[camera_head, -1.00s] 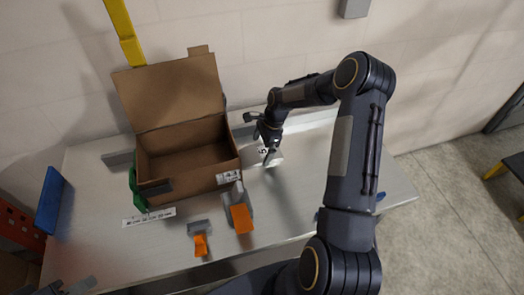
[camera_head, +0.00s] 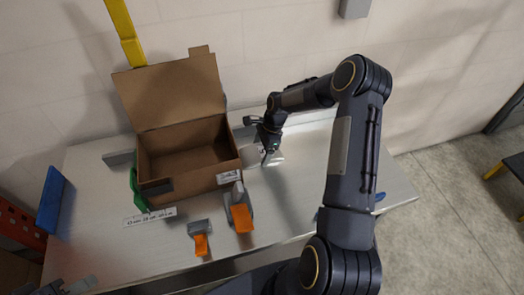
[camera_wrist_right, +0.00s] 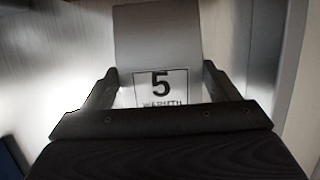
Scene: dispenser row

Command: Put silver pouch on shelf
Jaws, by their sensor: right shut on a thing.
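My right gripper (camera_head: 267,156) is low over the metal table, just right of the cardboard box. In the right wrist view its fingers (camera_wrist_right: 160,92) are on both sides of a flat grey-silver piece (camera_wrist_right: 157,40), shut on it. The piece looks like the silver pouch and has a white label with a black "5" and partly hidden text. Its lower end is hidden by the gripper body. In the head view it is small and mostly covered, so I cannot tell whether it touches the table. No shelf is clearly recognisable. My left gripper is not in view.
The open cardboard box (camera_head: 162,188) stands on the metal table (camera_head: 310,165) with its lid up. Two grey-and-orange tools (camera_head: 242,218) (camera_head: 200,245) lie in front. A blue panel (camera_head: 49,200) and red rack (camera_head: 18,232) are at the left. The table's right part is mostly clear.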

